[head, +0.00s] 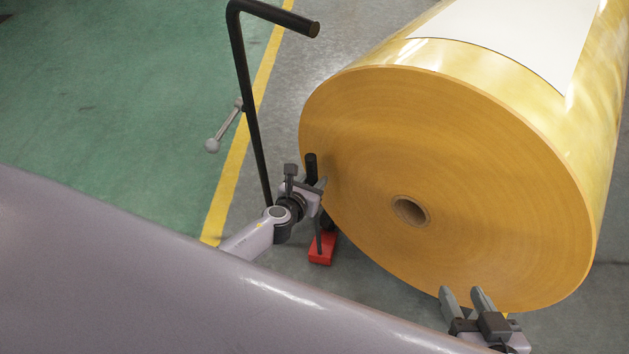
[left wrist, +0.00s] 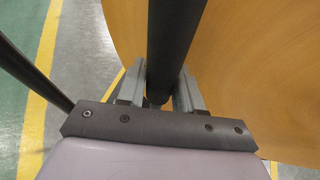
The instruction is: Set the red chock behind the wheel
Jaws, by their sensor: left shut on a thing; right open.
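The red chock (head: 322,248) is low beside the left edge of the big yellow tape roll (head: 450,180). A dark upright bar (head: 311,166) stands above it and looks like its handle. My left gripper (head: 318,187) is shut on this bar; the left wrist view shows the bar (left wrist: 172,45) between both fingers. I cannot tell whether the chock touches the floor or the roll. My right gripper (head: 464,297) is open and empty in front of the roll's lower edge. No separate wheel is plain to see.
A black bent handle post (head: 247,110) with a grey lever (head: 228,126) stands just left of my left gripper. A yellow floor line (head: 228,185) divides green floor (head: 110,110) from grey floor. The green floor at the left is clear.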

